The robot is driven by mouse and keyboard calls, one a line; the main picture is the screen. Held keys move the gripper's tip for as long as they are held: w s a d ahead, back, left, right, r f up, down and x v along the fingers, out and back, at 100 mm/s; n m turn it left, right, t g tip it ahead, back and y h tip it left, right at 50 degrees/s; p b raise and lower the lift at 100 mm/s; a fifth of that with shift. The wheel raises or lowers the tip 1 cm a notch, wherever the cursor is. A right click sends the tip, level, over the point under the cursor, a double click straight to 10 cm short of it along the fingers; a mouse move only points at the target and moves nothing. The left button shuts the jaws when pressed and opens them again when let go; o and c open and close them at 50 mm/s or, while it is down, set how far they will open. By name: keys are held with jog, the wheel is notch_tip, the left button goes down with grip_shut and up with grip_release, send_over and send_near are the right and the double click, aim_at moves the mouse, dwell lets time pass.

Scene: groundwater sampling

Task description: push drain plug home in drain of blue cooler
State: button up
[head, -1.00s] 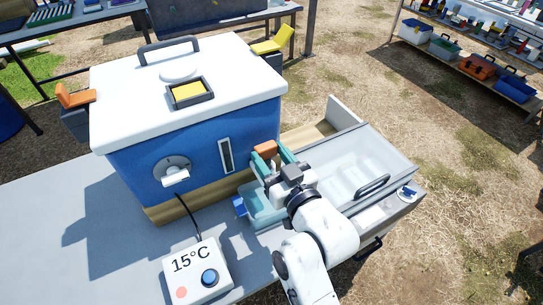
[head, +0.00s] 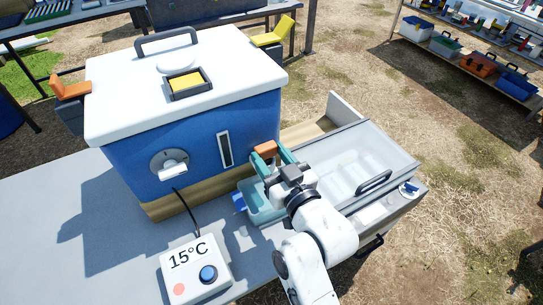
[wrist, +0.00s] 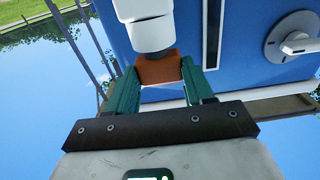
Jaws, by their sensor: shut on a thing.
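The blue cooler (head: 128,168) with a white lid stands on the grey table. My gripper (head: 266,156) is at the lower right of its front face, with its green fingers shut on an orange-brown block, the drain plug (head: 264,147). In the wrist view the plug (wrist: 157,67) sits between both fingers. A stepped white and grey cylindrical part (wrist: 150,30), apparently the drain, appears directly against or in front of the plug. I cannot tell whether they touch or how deep the plug sits. In the head view my gripper hides most of the drain.
A clear-lidded tray (head: 360,160) lies right of the cooler, under and beside my arm. A box reading 15°C (head: 195,268) stands in front, cabled to a round fitting (head: 170,163) on the cooler. The table's left part is clear.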

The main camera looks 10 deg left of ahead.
jog(key=shift+f+b, duration=0.3)
jog(key=shift+f, duration=0.15)
jog(key=o, duration=1.2)
jog(key=shift+s, duration=0.1)
jog(key=b+v, duration=0.1)
jog(key=v, duration=0.9)
jog(key=shift+s+d, duration=0.25)
jog(key=shift+d, duration=0.05)
